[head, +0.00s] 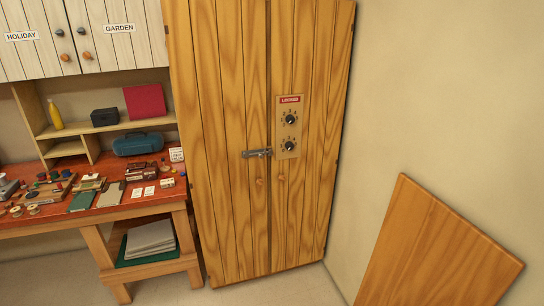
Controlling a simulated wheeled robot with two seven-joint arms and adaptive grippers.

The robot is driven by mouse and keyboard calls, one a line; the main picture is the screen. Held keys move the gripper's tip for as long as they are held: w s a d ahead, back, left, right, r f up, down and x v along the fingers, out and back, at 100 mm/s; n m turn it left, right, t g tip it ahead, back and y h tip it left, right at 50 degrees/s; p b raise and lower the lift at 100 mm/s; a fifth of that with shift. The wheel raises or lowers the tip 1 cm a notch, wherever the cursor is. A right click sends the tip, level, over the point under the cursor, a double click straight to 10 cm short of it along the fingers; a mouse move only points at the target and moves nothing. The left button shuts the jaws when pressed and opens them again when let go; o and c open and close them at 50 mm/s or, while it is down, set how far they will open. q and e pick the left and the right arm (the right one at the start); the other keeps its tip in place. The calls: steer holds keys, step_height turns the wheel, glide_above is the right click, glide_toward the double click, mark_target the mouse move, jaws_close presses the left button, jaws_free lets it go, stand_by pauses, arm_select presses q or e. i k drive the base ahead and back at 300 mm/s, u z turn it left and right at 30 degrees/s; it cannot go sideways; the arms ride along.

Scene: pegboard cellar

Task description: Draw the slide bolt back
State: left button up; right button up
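The slide bolt (257,153) is a small grey metal bolt. It lies level across the seam between the two doors of a tall wooden cabinet (225,100), a little below mid-height. Its right end reaches the edge of a wooden panel (289,125) with two dark dials and a red label on the right door. The doors are closed. A round wooden knob (260,181) sits below the bolt on the left door, and another (281,178) on the right door. Neither of my grippers is in view.
A red-topped workbench (125,208) crowded with small items stands left of the cabinet. White wall cupboards (110,50) hang above it. A wooden board (435,250) stands tilted in the picture at the lower right. Some bare floor shows before the cabinet.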

mark_target(260, 155)
steer(key=z, duration=0.4)
steer(key=k, duration=0.5)
steer(key=u, duration=0.65)
steer(key=i, duration=1.45)
steer(key=z, duration=0.75)
steer(key=i, duration=0.55)
steer(key=z, duration=0.65)
